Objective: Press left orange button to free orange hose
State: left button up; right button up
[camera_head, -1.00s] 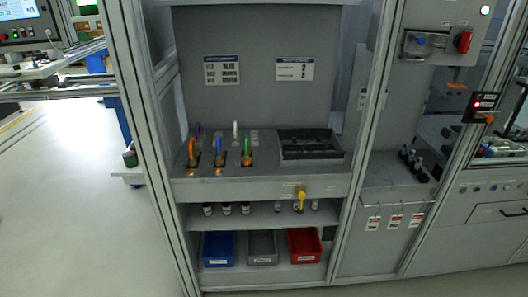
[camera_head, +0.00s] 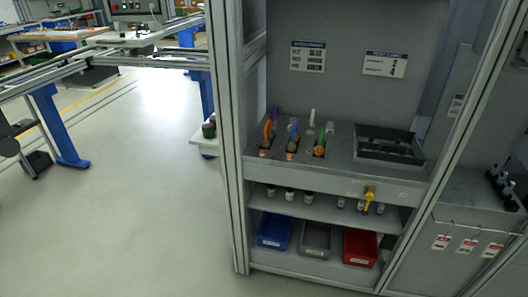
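The orange hose (camera_head: 267,131) stands upright at the left end of a row on the grey workstation shelf. A blue hose (camera_head: 293,133) and a green hose (camera_head: 321,138) stand to its right. The left orange button (camera_head: 263,153) is a small spot on the shelf's front edge below the orange hose. Another orange button (camera_head: 290,156) sits to its right. Neither of my grippers is in view.
A metal frame post (camera_head: 228,130) stands left of the shelf. Below are a blue bin (camera_head: 273,231), a grey bin (camera_head: 316,239) and a red bin (camera_head: 360,247). A yellow valve (camera_head: 369,195) sticks out in front. Open floor lies at left.

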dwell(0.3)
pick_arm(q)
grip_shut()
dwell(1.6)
